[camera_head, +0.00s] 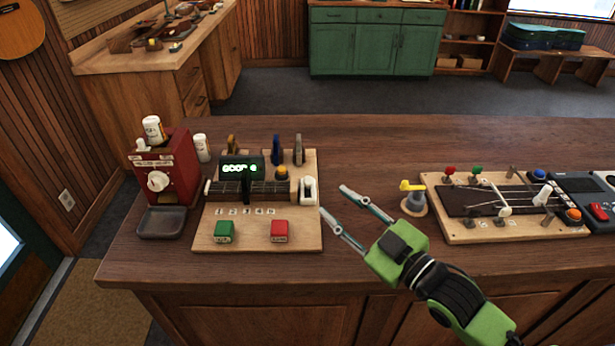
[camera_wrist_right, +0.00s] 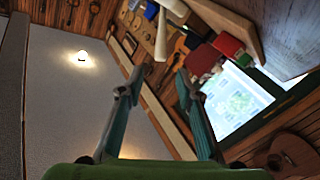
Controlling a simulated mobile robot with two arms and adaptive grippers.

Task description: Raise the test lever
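A wooden test board (camera_head: 210,232) lies on the counter at left, with a small neck, a lit green display (camera_head: 241,168), a green button (camera_head: 224,231) and a red button (camera_head: 279,231). A white lever-like part (camera_head: 308,190) stands at its right edge. I cannot read a label that names it the test lever. My right gripper (camera_head: 333,200) is open and empty just right of that part, its fingers pointing toward the board. In the right wrist view a white piece (camera_wrist_right: 161,40) shows beyond the open fingers. My left gripper is not in view.
A red dispenser (camera_head: 176,172) with a grey tray (camera_head: 162,223) stands left of the board. A yellow-topped knob (camera_head: 413,197) stands right of my right gripper. Another board (camera_head: 462,232) with a white lever (camera_head: 542,195) lies further right. The counter behind is clear.

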